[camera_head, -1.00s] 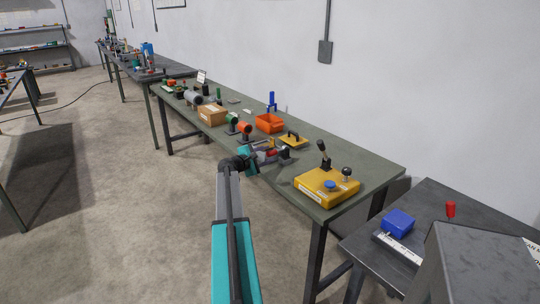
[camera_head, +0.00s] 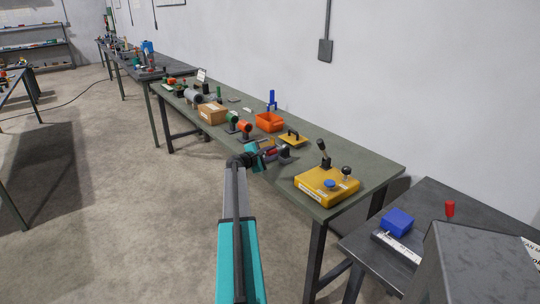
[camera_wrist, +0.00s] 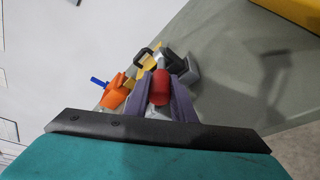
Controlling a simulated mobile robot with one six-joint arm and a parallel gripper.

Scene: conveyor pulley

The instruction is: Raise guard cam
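The likely guard cam is a small grey clamp block (camera_head: 285,153) with a red handle, on the front edge of the green bench. In the wrist view the red handle (camera_wrist: 160,87) lies between the two fingertips of my gripper (camera_wrist: 160,80), with the grey block (camera_wrist: 188,70) just beyond. My gripper (camera_head: 272,151) reaches in from the left at bench height. Its fingers stand apart on either side of the red handle. Whether they touch it cannot be told. The yellow plate with a black handle (camera_head: 293,139) lies behind the block. The handle's lower part is hidden.
An orange bin (camera_head: 269,122) and a blue upright part (camera_head: 272,98) stand behind. Orange and green rollers (camera_head: 244,127) and a cardboard box (camera_head: 212,114) are to the left. A yellow control box (camera_head: 327,186) with a lever is to the right. Bench surface between is clear.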

